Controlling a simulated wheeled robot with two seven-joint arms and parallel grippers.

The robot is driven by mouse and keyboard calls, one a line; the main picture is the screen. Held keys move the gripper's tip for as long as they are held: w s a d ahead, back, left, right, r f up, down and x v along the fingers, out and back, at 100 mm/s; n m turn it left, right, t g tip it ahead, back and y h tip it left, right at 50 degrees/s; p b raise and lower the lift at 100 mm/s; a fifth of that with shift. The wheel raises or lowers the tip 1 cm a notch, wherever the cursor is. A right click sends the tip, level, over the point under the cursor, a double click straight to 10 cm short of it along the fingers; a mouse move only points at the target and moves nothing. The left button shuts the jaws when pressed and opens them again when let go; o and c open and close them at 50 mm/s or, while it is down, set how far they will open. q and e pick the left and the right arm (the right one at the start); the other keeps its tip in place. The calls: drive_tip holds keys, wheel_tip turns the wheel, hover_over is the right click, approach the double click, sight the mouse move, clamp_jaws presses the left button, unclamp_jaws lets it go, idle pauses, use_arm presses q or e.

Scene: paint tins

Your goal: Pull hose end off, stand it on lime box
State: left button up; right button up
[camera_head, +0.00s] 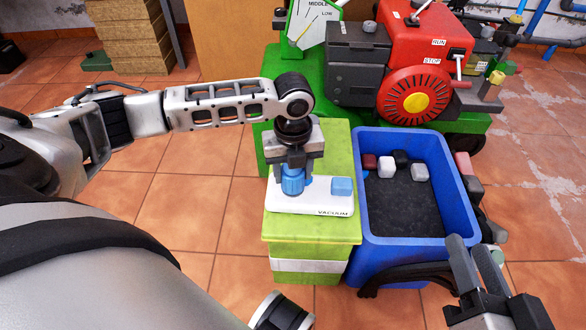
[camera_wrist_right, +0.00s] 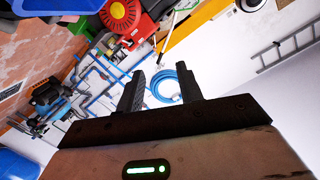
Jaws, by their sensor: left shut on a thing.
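The lime box (camera_head: 310,251) stands upright in the middle of the head view, with a white band near its base. A white plate marked VACUUM (camera_head: 315,207) lies on its top. My left gripper (camera_head: 293,172) points down over the plate and is shut on the blue ribbed hose end (camera_head: 292,182). The hose end is upright at the plate; I cannot tell whether it touches the plate. A light blue block (camera_head: 342,187) sits on the plate to the right. My right gripper (camera_head: 477,262) is open and empty at the lower right; its spread fingers show in the right wrist view (camera_wrist_right: 165,92).
A blue crate (camera_head: 362,242) with several small blocks in it stands close to the right of the lime box. A red engine (camera_head: 430,50) on a green base is behind. Stacked brown blocks (camera_head: 135,38) stand at the back left. Tiled floor left of the box is free.

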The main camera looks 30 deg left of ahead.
use_arm(q)
drive_tip(key=shift+r+p, duration=0.5)
drive_tip(key=shift+r, duration=0.05)
drive_tip(key=shift+r+p, duration=0.5)
drive_tip(key=shift+p, duration=0.15)
drive_tip(key=shift+r+p, duration=1)
drive_tip(key=shift+p, duration=0.35)
drive_tip(key=shift+r, duration=0.1)
use_arm(e)
drive_tip(key=shift+s+d+f+n+g+h, duration=0.2)
drive_tip(key=shift+d+f+n+g+h, duration=0.3)
drive_tip(key=shift+f, duration=0.2)
drive_tip(key=shift+s+d+f+n+g+h, duration=0.15)
drive_tip(key=shift+d+f+n+g+h, duration=0.2)
drive_tip(key=shift+f+n+g+h, duration=0.25)
